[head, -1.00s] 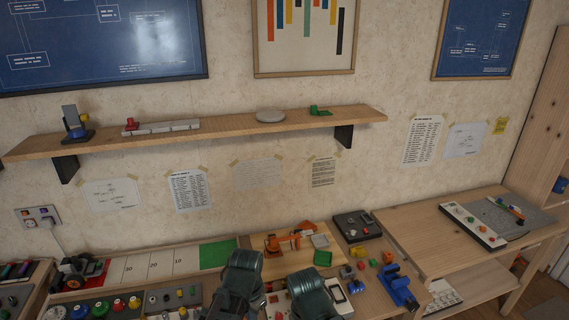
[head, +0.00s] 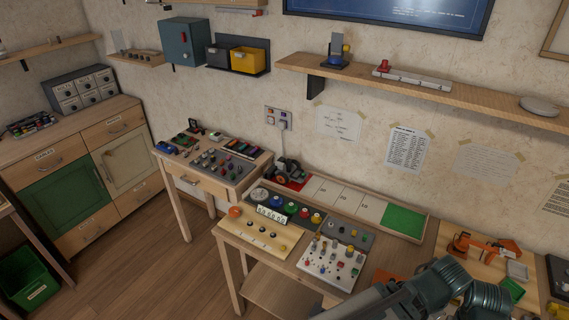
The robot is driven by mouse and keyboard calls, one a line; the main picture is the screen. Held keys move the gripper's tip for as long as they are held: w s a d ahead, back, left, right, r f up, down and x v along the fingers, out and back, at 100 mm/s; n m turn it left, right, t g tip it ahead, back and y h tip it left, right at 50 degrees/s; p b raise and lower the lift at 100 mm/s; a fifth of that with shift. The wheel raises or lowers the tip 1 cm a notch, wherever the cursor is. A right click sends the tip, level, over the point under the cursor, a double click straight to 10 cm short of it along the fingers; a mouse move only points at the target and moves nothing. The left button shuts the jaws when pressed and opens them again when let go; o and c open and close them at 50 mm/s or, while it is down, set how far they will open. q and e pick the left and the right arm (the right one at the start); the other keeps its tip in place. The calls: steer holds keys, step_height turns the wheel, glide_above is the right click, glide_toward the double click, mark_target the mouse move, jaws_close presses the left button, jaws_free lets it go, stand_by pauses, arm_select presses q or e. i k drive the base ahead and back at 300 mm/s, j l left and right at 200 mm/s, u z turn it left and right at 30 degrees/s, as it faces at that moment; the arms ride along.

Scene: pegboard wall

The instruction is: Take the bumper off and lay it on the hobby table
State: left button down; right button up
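A small dark wheeled vehicle (head: 287,173) with a little orange on it stands on the red end of a track board (head: 340,197) at the back of the long wooden table. It is small in the head view, and I cannot make out its bumper. I cannot tell which table is the hobby table; a smaller wooden table (head: 226,192) with a drawer stands to the left of the vehicle. My arm links fill the bottom right, well to the right of the vehicle. Neither gripper's fingertips show.
A knob panel (head: 333,262), a wooden board with pegs (head: 259,233) and a row of coloured knobs (head: 290,208) crowd the long table's front left. An orange arm model (head: 484,246) stands at right. A cabinet (head: 85,174) and green bin (head: 28,280) stand left, with open floor between.

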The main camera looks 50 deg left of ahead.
mark_target(280, 165)
steer(key=u, duration=1.6)
steer(key=i+j+u, duration=0.25)
steer(key=j+u, duration=0.2)
steer(key=i+j+u, duration=0.7)
steer(key=u, duration=0.25)
steer(key=i+j+u, duration=0.1)
steer(key=i+u, duration=0.35)
steer(key=i+j+z, duration=0.2)
steer(key=i, duration=0.35)
steer(key=i+z, duration=0.1)
steer(key=z, duration=0.25)
steer(key=i+z, duration=0.15)
steer(key=z, duration=0.15)
steer(key=i+z, duration=0.1)
steer(key=z, duration=0.65)
steer(key=i+z, duration=0.15)
steer(key=z, duration=0.25)
steer(key=j+z, duration=0.1)
steer(key=z, duration=0.3)
steer(key=i+j+z, duration=0.1)
steer(key=z, duration=0.3)
steer(key=j+z, duration=0.1)
steer(key=z, duration=0.3)
